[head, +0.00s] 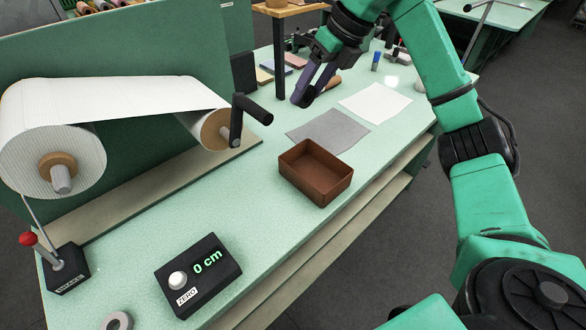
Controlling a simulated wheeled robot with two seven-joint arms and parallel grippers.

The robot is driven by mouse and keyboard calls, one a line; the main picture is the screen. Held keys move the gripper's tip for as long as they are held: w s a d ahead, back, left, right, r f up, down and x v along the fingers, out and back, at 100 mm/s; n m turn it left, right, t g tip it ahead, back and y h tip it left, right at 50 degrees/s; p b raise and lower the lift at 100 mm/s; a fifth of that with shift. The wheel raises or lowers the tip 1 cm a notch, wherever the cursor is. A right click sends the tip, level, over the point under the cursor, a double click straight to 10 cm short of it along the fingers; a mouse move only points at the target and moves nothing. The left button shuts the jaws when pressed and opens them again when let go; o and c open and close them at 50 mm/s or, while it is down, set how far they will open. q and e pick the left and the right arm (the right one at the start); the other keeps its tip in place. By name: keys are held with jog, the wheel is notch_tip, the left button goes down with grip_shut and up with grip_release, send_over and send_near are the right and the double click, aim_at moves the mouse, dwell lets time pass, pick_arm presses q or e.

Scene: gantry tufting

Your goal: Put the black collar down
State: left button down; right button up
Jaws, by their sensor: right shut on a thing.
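My right gripper (308,93) reaches down over the back part of the pale green bench (240,185), its arm coming in from the right. Its fingers are shut on a small dark thing at the tips, which looks like the black collar (309,97). The fingers hide much of it. The gripper is behind the grey felt sheet (327,130) and left of the white sheet (375,102). I cannot tell whether the collar touches the bench. My left gripper is not in view.
A brown open tray (316,170) stands at the front edge. A white roll (50,145) with a black crank (240,120) fills the left. A counter box (198,275), brake lever (62,265) and grey ring (117,321) are near.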

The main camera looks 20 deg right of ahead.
jog(key=f, duration=1.3)
jog(key=d+f, duration=0.1)
jog(key=f, duration=0.5)
jog(key=shift+s+f, duration=0.25)
jog(key=shift+f, duration=0.15)
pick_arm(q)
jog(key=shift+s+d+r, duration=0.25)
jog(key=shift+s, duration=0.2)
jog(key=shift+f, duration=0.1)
pick_arm(e)
jog(key=shift+a, duration=0.1)
jog(key=o, duration=0.9)
jog(key=shift+f, duration=0.15)
jog(key=shift+o, duration=0.9)
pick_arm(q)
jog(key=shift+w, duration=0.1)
pick_arm(e)
jog(key=shift+r, duration=0.2)
